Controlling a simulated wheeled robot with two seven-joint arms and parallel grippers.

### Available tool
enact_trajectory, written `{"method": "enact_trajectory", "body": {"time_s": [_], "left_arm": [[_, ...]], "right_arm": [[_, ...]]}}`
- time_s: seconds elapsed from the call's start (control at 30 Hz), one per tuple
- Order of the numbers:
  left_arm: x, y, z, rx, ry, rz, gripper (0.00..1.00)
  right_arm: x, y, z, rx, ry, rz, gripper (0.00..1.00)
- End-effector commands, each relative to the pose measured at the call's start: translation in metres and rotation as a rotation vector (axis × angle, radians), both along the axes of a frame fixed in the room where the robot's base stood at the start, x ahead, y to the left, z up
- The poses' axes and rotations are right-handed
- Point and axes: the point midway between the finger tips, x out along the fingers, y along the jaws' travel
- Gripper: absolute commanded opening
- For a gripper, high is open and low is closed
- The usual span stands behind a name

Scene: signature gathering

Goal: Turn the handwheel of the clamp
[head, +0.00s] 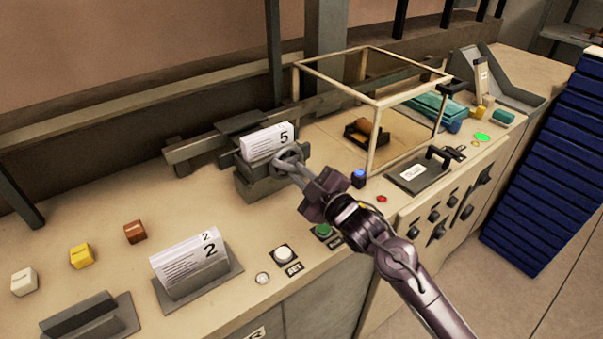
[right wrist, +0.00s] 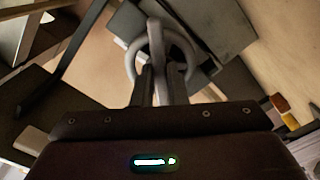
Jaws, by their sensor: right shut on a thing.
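The clamp (head: 262,182) is a grey metal block on the beige bench, with a stack of cards marked 5 (head: 267,141) standing upright in it. Its handwheel (head: 289,157) is a grey ring on the side facing my arm. My right gripper (head: 296,170) reaches in from the lower right, and its fingers are shut on the handwheel. In the right wrist view, the handwheel (right wrist: 187,53) is a grey ring around the fingertips (right wrist: 155,60), which hide part of it. My left gripper is not in view.
A card stack marked 2 (head: 190,262) stands in a holder at the front left. Several coloured blocks, including a yellow one (head: 81,256), sit left of it. A glassless frame box (head: 372,100) stands right of the clamp. Buttons, including a white one (head: 283,253), lie near the bench's front edge.

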Motion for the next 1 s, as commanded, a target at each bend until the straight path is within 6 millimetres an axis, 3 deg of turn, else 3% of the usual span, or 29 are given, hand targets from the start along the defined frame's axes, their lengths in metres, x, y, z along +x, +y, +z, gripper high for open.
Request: {"method": "enact_trajectory", "body": {"time_s": [0.5, 0.53, 0.7, 1.0], "left_arm": [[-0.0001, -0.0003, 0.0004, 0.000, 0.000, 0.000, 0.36], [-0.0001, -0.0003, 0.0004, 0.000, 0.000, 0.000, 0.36], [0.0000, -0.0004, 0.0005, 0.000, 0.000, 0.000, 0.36], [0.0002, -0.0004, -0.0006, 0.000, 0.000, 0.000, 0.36]], "right_arm": [[-0.0004, 0.0000, -0.0028, 0.016, 0.018, 0.000, 0.00], [-0.0003, 0.0000, -0.0029, 0.016, 0.018, 0.000, 0.14], [-0.0002, 0.0000, -0.0021, 0.015, 0.016, 0.000, 0.35], [-0.0017, -0.0014, -0.0016, 0.016, 0.013, 0.000, 0.35]]}}
